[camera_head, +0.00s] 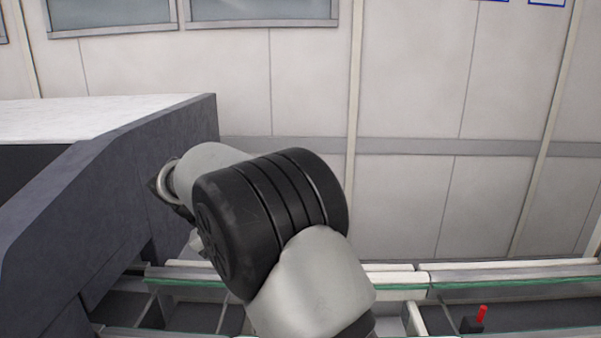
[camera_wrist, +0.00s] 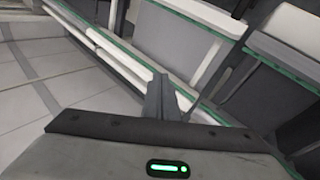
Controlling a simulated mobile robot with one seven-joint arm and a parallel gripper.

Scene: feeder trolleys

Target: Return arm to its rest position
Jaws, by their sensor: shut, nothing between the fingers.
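My arm rises from the bottom middle of the head view and bends to the left at a thick black joint. Its far end is near the dark side of a large machine or bench (camera_head: 150,180), in front of it from this view; I cannot tell the gap. My gripper (camera_wrist: 165,98) shows in the wrist view as dark fingers close together, shut and empty. It points toward white and green-edged rails. In the head view the fingers are hidden or too small to make out behind the arm.
Feeder trolley rails with green edges (camera_head: 520,283) run along the bottom of the head view. A red-topped lever (camera_head: 482,314) stands at the lower right. A panelled wall (camera_head: 420,80) closes the back.

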